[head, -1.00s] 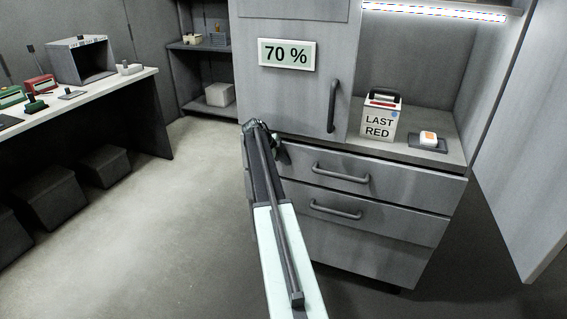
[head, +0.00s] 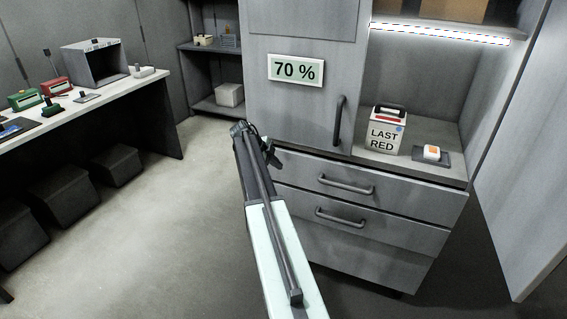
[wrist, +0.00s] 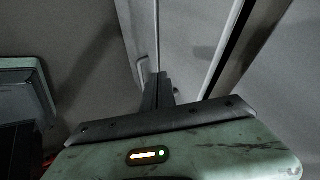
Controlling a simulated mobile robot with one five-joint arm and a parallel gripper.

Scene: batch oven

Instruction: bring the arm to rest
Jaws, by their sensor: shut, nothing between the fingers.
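My arm reaches up from the bottom middle of the head view. My gripper (head: 270,156) is at its far end, in front of the grey cabinet (head: 296,110) and above floor level. It is small and partly hidden by the arm there. In the wrist view my gripper (wrist: 158,85) shows as dark, narrow fingers close together with nothing between them. I cannot tell from these views how wide the gap to the cabinet front is.
The cabinet has a "70 %" sign (head: 296,70), a door handle (head: 338,120) and drawers (head: 345,186). A "LAST RED" box (head: 386,132) and a small orange-topped item (head: 431,152) stand in the open bay. A bench (head: 110,98) is at left; the floor (head: 150,215) between is clear.

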